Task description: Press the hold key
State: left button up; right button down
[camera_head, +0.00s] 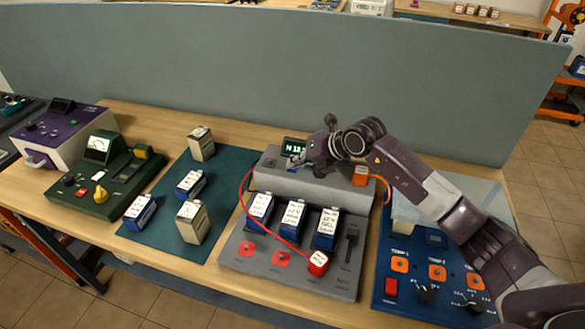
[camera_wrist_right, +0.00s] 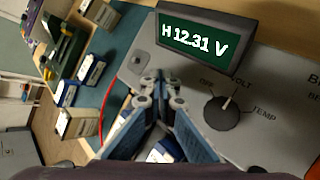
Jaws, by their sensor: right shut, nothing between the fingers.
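The grey tester (camera_head: 283,178) stands on the bench, with a raised back part and a sloping front. In the right wrist view the display (camera_wrist_right: 193,37) reads "H 12.31 V". A dark dial (camera_wrist_right: 222,112) beside it has its pointer toward "VOLT". My right gripper (camera_head: 313,160) is shut and empty over the raised part, left of the dial in the wrist view. Its fingertips (camera_wrist_right: 149,82) are close to the panel; I cannot tell if they touch.
Three blue batteries (camera_head: 294,216) stand in the tester's front. A blue panel (camera_head: 415,275) stands right, under my arm. A green mat (camera_head: 163,208) with several batteries lies left. A grey-blue partition (camera_head: 250,65) closes the back.

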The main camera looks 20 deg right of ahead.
aim_at(295, 170)
jog(key=shift+r+p, duration=0.35)
jog(key=shift+r, duration=0.35)
jog(key=shift+r+p, duration=1.65)
jog(key=shift+r, duration=0.9)
